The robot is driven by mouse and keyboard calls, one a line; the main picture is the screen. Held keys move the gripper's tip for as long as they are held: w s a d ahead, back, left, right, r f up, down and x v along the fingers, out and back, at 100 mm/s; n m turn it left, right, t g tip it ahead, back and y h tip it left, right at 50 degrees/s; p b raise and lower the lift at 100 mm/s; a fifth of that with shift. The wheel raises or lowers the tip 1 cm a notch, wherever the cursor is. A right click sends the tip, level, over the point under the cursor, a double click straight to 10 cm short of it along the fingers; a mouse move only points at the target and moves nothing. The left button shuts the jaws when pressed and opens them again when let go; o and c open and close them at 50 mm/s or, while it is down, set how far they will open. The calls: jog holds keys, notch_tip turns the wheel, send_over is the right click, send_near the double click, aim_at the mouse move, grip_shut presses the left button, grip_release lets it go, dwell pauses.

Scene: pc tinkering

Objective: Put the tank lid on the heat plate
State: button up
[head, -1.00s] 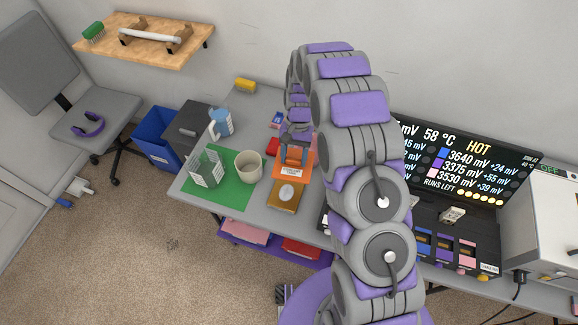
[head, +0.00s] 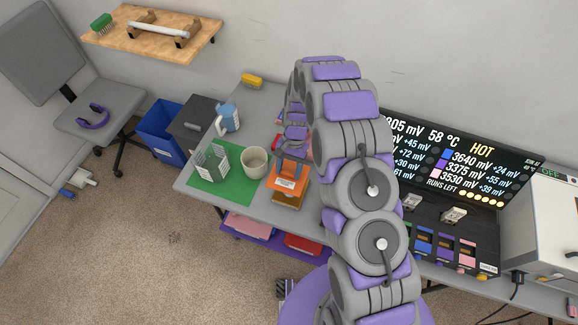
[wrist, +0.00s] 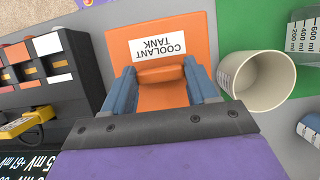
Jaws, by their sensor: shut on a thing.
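The orange tank lid (head: 285,181) carries a white "COOLANT TANK" label in the wrist view (wrist: 118,38). My gripper (head: 293,167) is shut on the lid's raised grip, with its two blue fingers on either side of it in the wrist view (wrist: 161,82). The lid is over a brown block (head: 284,204) near the table's front edge, which looks like the heat plate. The lid hides most of the block's top, including a pale oval seen there earlier. I cannot tell whether lid and block touch.
A blue-and-white jug (head: 228,118) is behind. A black console (head: 455,252) with coloured modules is to the right.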

aim_at(294, 175)
jog(key=f, duration=0.1)
jog(key=d+f, duration=0.2)
jog(key=shift+f, duration=0.3)
jog(key=f, duration=0.1)
jog(key=a+f+b, duration=0.1)
jog(key=f, duration=0.1)
jog(key=shift+a+f, duration=0.1)
jog(key=shift+f, duration=0.1)
jog(key=shift+a+f, duration=0.2)
jog(key=shift+f, duration=0.15)
jog(key=shift+d+r, duration=0.1)
jog(key=shift+d, duration=0.5)
jog(key=shift+a, duration=0.7)
jog(key=shift+d, duration=0.15)
jog(key=shift+d, duration=0.25)
jog(key=shift+f, duration=0.2)
